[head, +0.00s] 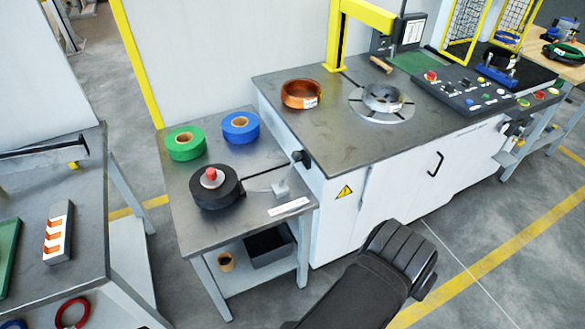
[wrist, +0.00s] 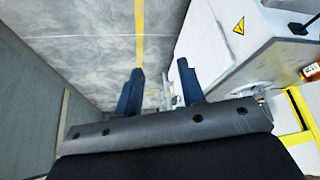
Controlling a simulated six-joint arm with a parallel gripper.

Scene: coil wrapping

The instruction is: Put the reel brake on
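A black reel (head: 203,196) lies flat on the small grey side table (head: 180,222), with a red knob (head: 211,173) on a pale hub at its centre. A thin dark rod runs right from the reel toward a small black knob (head: 300,157) at the machine's side. A small grey block (head: 281,188) stands on the table right of the reel. I cannot tell which of these parts is the reel brake. In the wrist view my gripper (wrist: 160,68) is open and empty, its two blue fingers apart above the floor. In the head view my dark arm is right of the side table.
A green roll (head: 184,149) and a blue roll (head: 226,133) lie behind the reel. The machine top (head: 330,140) holds a copper coil (head: 301,100) and a slotted turntable (head: 361,112). A dark bin (head: 268,250) is on the lower shelf.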

